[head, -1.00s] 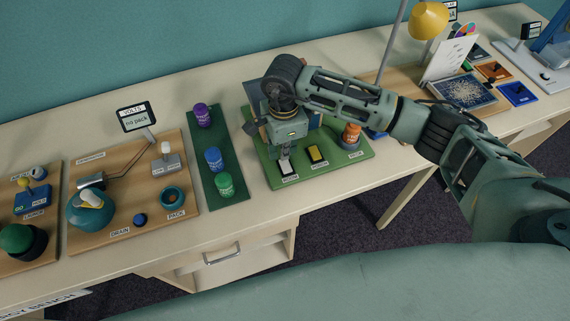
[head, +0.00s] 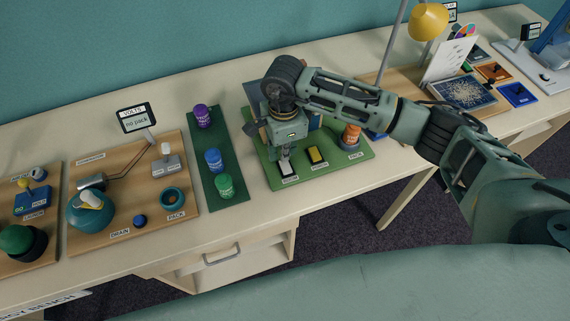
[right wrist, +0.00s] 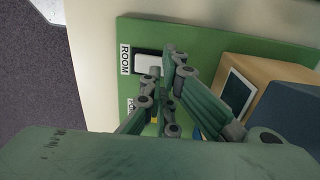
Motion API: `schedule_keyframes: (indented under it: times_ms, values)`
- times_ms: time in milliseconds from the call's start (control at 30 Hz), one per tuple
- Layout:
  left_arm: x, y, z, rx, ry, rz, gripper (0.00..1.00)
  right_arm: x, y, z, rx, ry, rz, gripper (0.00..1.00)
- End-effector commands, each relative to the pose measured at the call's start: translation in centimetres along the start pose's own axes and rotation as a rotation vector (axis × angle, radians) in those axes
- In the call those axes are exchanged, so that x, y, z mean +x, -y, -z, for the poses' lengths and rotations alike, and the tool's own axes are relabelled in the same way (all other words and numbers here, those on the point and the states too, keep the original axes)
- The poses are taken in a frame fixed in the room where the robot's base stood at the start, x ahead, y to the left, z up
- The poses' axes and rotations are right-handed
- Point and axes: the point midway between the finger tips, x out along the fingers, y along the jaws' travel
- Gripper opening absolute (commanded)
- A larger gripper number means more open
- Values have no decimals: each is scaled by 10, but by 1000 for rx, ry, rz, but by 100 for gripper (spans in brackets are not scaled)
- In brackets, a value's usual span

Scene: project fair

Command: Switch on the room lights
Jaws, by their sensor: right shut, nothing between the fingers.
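The white switch labelled ROOM (head: 286,171) is at the front left of the green board (head: 325,178). In the right wrist view the white switch (right wrist: 148,64) sits beside its ROOM label, partly covered by my fingers. My right gripper (head: 284,160) is shut and empty, pointing down just over or at the switch. In the right wrist view its fingers (right wrist: 166,78) overlap the switch's edge. I cannot tell whether they touch it, or how the switch is set. My left gripper is not in view.
A yellow switch (head: 317,155) is just right of the white one. An orange pack (head: 351,135) stands further right on the board. A dark green strip (head: 228,196) with purple, blue and green packs is to the left. Boxes stand behind my gripper.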

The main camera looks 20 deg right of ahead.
Motion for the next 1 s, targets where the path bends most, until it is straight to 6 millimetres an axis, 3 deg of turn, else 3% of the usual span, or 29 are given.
schedule_keyframes:
  times_ms: [1000]
  values:
    - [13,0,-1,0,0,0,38,14,0,0,0,0,0,0]
